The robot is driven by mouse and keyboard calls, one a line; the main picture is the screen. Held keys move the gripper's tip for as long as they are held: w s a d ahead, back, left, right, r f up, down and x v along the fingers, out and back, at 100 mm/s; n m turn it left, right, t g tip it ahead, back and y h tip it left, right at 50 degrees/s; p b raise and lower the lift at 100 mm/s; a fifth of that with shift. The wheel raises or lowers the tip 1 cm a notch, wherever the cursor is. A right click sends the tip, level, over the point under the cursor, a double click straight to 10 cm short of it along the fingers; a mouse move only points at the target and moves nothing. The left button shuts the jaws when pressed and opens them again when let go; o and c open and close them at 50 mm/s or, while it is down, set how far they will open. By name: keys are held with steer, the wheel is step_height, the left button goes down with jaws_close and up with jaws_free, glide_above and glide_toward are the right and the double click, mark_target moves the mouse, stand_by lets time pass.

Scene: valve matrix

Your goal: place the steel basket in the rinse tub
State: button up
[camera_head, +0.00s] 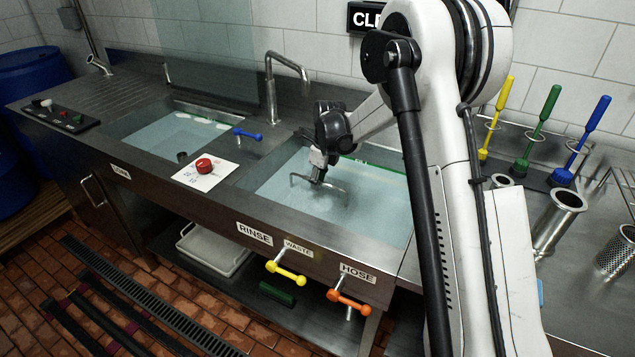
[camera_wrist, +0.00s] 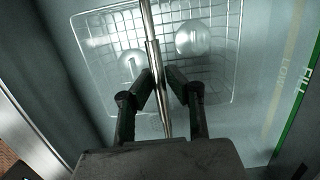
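The steel basket (camera_wrist: 215,85) is a wire mesh tray with two round, pale, glassy items in it. In the wrist view it lies below me in the water of the right-hand tub. Its metal handle (camera_head: 318,184) rises at my gripper in the head view. The rinse tub (camera_head: 408,205) has the RINSE label on its front left. My gripper (camera_wrist: 163,75) is over this tub, with its fingers on either side of the handle rod and their tips close to it. I cannot tell whether the fingers press on the rod. The basket's underside is hidden.
A second water-filled tub (camera_head: 165,140) is at the left, with a red knob (camera_head: 203,165) beside it. Yellow (camera_head: 287,273) and orange (camera_head: 349,301) valve handles stick out in front. Brushes (camera_head: 543,120) and steel cylinders (camera_head: 560,222) stand on the right counter. A tap (camera_head: 288,60) stands behind.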

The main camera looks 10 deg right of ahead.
steer(key=shift+o, duration=0.9)
step_height(320, 180, up, 12)
steer(key=s+d, duration=0.1)
steer(key=s+r+n+t, duration=0.1)
steer(key=s+r+n, duration=0.5)
steer(key=s+r, duration=0.25)
steer(key=s+r+n+t+h, duration=0.1)
steer(key=s+r+n+t, duration=0.25)
steer(key=s+n, duration=1.3)
steer(key=s+f+n+t, duration=0.1)
steer(key=s+f+n, duration=0.2)
steer(key=s, duration=1)
steer(key=shift+s+a+f+n, duration=0.15)
steer(key=shift+s+a+n, duration=0.1)
steer(key=shift+s+n, duration=0.2)
